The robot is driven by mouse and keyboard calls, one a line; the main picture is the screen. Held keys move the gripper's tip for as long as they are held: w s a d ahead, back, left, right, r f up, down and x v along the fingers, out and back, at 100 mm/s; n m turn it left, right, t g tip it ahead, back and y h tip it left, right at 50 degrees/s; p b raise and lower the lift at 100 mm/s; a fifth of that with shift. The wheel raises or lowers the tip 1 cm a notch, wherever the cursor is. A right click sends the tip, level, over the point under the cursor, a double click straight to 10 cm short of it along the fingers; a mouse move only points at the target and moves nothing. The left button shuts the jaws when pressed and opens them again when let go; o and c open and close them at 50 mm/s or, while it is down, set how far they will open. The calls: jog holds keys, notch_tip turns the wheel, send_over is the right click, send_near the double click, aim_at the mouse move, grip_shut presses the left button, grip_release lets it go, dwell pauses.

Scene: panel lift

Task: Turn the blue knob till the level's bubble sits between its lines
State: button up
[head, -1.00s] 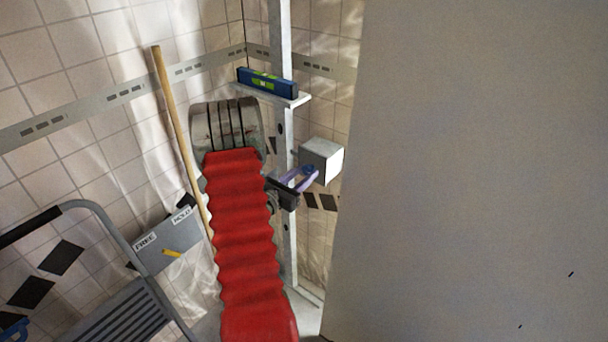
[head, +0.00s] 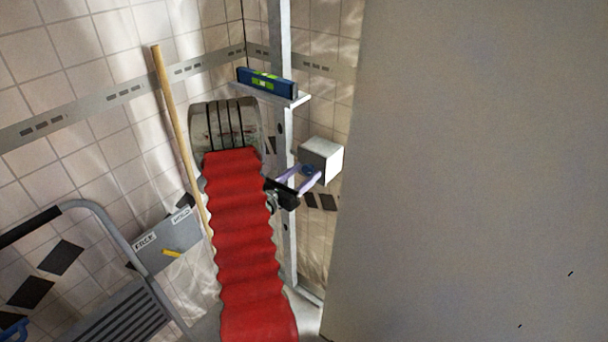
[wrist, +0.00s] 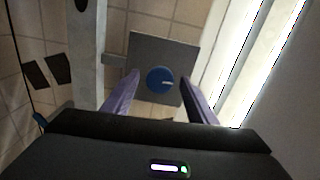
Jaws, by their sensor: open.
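The blue knob (wrist: 160,80) is round with a light mark pointing right, set on a grey box face (wrist: 150,48) in the wrist view. In the head view the knob (head: 308,170) is a small blue patch on the white box (head: 322,158), partly behind my fingers. My gripper (wrist: 163,95) is open, its purple fingers on either side of the knob, with gaps showing between them and it. In the head view my gripper (head: 304,178) reaches to the box. The blue level (head: 267,82) lies on a white shelf; its bubble is too small to read.
The white upright post (head: 289,235) stands just left of the box. A large grey panel (head: 470,170) fills the right. A wooden pole (head: 175,130), a step ladder (head: 110,250) and a grey box labelled FREE and HOLD (head: 170,240) are at left.

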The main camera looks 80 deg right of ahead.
jog(key=v, duration=1.3)
jog(key=shift+w+a, duration=0.15)
jog(key=shift+a, duration=0.2)
